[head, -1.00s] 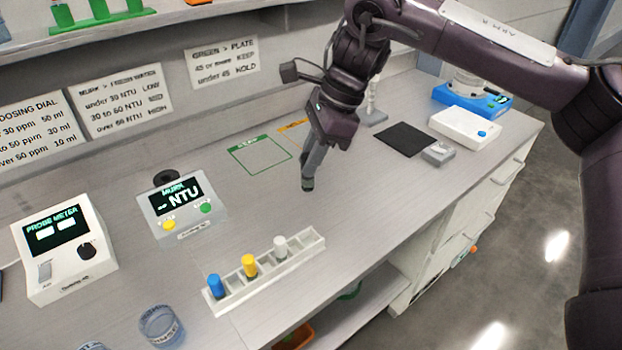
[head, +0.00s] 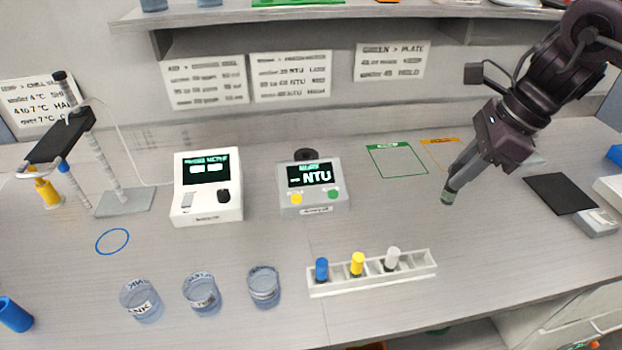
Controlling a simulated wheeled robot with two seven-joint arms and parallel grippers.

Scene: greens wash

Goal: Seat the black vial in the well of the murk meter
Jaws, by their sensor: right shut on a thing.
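The murk meter (head: 314,207) is a grey box with a dark NTU screen, a yellow button and a green button. A dark round piece (head: 306,155) shows at its back top; I cannot see into the well. My right gripper (head: 455,181) is shut on a small vial (head: 447,198), mostly hidden by the fingers, with a dark, greenish lower end showing. I take it as the black vial; its cap is hidden. It is held tilted, to the right of the meter and apart from it. My left gripper is not in view.
A white rack (head: 372,283) holds blue-, yellow- and white-capped vials in front of the meter. The probe meter (head: 207,200) stands to its left, and three beakers (head: 202,296) stand at the front. The counter between meter and right gripper is clear. A shelf (head: 330,14) overhangs the back.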

